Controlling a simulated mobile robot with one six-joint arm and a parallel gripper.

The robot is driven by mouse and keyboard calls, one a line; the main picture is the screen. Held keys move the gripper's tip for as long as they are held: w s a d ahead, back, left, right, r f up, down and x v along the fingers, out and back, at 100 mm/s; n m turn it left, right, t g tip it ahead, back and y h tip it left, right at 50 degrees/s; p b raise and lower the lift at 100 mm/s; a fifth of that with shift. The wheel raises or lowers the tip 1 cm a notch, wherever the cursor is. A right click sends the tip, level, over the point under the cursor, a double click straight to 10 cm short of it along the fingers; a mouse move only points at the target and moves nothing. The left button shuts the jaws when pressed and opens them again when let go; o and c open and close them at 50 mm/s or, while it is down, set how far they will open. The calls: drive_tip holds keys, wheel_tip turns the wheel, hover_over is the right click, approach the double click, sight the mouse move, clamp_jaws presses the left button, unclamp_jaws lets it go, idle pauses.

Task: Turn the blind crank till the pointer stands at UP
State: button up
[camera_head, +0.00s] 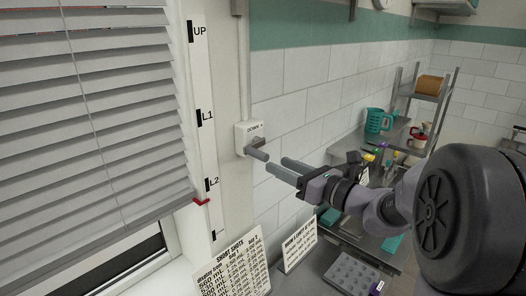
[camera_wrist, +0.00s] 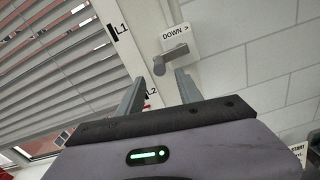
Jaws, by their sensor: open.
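The white crank box (camera_head: 249,136) on the wall reads DOWN with an arrow, and its grey crank handle (camera_head: 257,154) sticks out at its lower part. Both also show in the wrist view, the box (camera_wrist: 180,37) and the handle (camera_wrist: 172,56). The red pointer (camera_head: 201,202) at the blind's lower edge stands just below the L2 mark on the white scale (camera_head: 204,130); the UP mark (camera_head: 191,31) is at the top. My gripper (camera_head: 276,164) is open and empty, its fingertips just short of the handle; it also shows in the wrist view (camera_wrist: 160,78).
The slatted blind (camera_head: 95,120) covers most of the window at left. Two printed signs (camera_head: 235,268) (camera_head: 299,247) stand below the crank. A mould tray (camera_head: 352,273) lies on the counter, and a shelf rack (camera_head: 420,97) with jugs stands at right. The wall around the crank is clear.

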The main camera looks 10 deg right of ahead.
sight(266, 159)
drive_tip(key=p+x, duration=0.1)
drive_tip(key=x, duration=0.6)
drive_tip(key=shift+w, duration=0.15)
clamp_jaws()
idle(1.1)
